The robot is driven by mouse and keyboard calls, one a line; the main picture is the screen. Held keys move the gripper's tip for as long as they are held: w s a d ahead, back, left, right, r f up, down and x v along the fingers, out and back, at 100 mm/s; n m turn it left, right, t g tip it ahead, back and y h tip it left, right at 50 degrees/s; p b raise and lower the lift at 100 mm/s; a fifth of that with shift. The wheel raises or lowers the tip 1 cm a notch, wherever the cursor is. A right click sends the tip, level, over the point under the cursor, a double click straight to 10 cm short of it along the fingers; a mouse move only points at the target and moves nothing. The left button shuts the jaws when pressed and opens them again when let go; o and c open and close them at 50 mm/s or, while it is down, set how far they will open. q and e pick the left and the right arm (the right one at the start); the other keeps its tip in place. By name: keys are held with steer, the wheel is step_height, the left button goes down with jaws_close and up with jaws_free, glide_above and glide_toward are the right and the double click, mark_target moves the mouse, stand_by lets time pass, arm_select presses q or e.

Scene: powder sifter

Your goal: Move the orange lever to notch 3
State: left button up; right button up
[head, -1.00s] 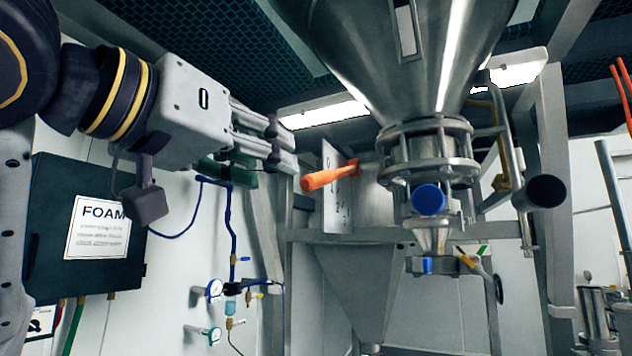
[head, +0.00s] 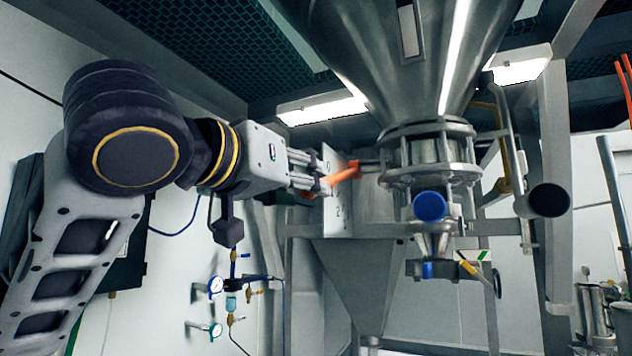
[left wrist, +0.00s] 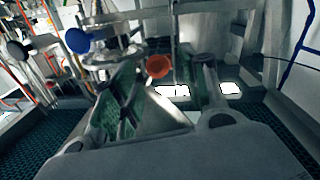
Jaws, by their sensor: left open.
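The orange lever (head: 346,174) sticks out to the left from a light metal plate (head: 336,212) with dark marks, below the big steel hopper. Some marks look like digits, but I cannot read all of them. My left gripper (head: 318,180) is open at the lever's free end, and its fingers hide part of the handle. In the left wrist view the lever's round orange end (left wrist: 158,67) shows between the two spread fingers. I cannot tell whether a finger touches it. My right gripper is not in view.
The steel hopper (head: 420,55) and its flanged outlet stand right of the lever. A blue-capped pipe (head: 429,206) and a dark-ended pipe (head: 548,197) project forward there. Gauges (head: 215,286) and tubing are on the wall below my left arm.

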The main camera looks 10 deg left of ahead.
arm_select(q)
steer(key=shift+p+x, duration=0.75)
steer(key=shift+x, duration=1.95)
jaws_close()
